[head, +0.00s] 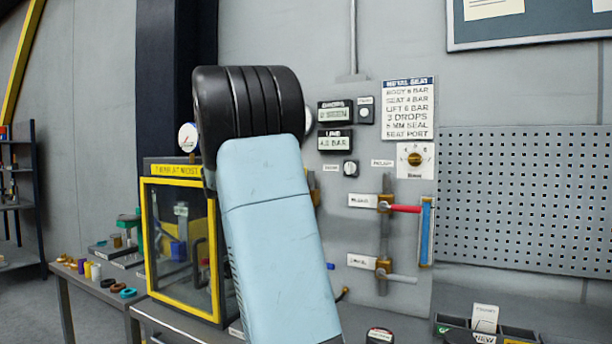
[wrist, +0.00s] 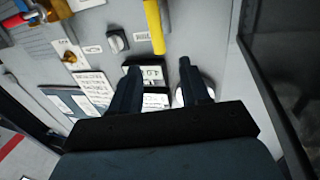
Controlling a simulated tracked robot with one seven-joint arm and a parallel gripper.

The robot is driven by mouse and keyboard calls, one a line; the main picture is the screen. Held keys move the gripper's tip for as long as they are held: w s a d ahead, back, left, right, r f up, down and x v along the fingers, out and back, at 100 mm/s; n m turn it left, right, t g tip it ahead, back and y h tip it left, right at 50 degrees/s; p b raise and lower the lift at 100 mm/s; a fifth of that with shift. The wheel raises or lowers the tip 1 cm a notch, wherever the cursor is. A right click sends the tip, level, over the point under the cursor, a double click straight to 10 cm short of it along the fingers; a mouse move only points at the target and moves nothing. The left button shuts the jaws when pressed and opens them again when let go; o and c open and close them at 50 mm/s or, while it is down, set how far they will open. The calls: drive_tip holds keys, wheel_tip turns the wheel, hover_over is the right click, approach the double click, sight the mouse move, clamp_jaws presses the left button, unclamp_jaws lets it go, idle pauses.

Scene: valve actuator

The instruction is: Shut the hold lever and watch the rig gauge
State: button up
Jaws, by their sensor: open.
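The wall panel holds a lever with a red handle (head: 403,209) and, below it, a lever with a grey handle (head: 400,277). Their small labels are too blurred to read, so I cannot tell which is the hold lever. A round white gauge (head: 188,136) stands above the yellow-framed cabinet, left of my arm. My gripper (wrist: 158,68) is open and empty in the wrist view, its fingers pointing toward the panel; my arm hides it in the head view. A yellow bar (wrist: 153,25) lies beyond the fingertips. A round white face (wrist: 181,98) is partly hidden behind the right finger.
The yellow-framed glass cabinet (head: 182,306) stands left of my arm. A line display (head: 335,140) and a knob (head: 351,168) sit on the panel. A dial (head: 415,159) is farther right. A pegboard (head: 525,200) fills the right wall. Small parts lie on the left bench.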

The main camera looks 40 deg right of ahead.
drive_tip(key=d, duration=0.4)
drive_tip(key=w+d, duration=0.1)
drive_tip(key=d, duration=0.7)
drive_tip(key=shift+w+d, duration=0.15)
drive_tip(key=shift+w, duration=0.2)
clamp_jaws()
